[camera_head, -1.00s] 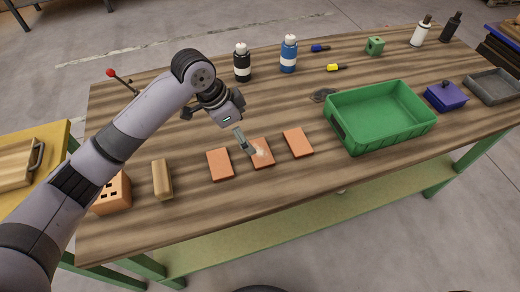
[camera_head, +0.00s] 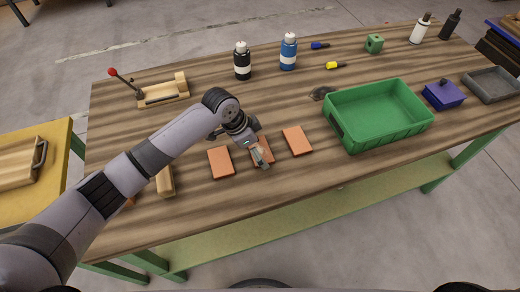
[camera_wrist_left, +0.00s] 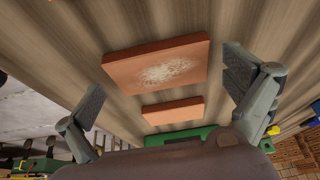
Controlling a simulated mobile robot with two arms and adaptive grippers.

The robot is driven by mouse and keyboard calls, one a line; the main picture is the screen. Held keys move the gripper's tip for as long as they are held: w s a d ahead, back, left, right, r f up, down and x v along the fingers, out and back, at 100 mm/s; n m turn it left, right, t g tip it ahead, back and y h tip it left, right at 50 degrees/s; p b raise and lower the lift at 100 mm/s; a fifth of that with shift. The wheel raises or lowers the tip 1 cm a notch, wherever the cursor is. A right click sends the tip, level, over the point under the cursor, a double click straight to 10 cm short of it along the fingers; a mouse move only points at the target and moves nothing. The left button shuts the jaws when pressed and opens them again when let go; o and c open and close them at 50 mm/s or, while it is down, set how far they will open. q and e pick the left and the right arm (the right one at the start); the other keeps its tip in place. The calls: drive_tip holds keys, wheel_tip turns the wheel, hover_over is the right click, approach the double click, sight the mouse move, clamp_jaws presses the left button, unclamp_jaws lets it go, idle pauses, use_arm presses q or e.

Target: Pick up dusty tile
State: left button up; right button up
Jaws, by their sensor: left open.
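The dusty tile (camera_wrist_left: 158,72) is a flat orange tile with a whitish dust patch on its top. In the head view it is the middle of three orange tiles (camera_head: 268,151) and is partly hidden by my left gripper (camera_head: 260,160). In the left wrist view my left gripper (camera_wrist_left: 163,88) is open, with one finger on each side of the tile and gaps between. Plain tiles lie to the left (camera_head: 220,163) and right (camera_head: 297,141). One plain tile also shows beyond the dusty one in the wrist view (camera_wrist_left: 172,111).
A green crate (camera_head: 345,140) stands right of the tiles on the wooden table (camera_head: 330,185). A wooden block (camera_head: 165,181) lies left, partly behind my arm. Black (camera_head: 242,63) and blue (camera_head: 288,53) bottles and a toggle clamp (camera_head: 160,93) stand further back.

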use_arm(q)
drive_tip(key=c, duration=1.2)
drive_tip(key=shift+r, duration=0.1)
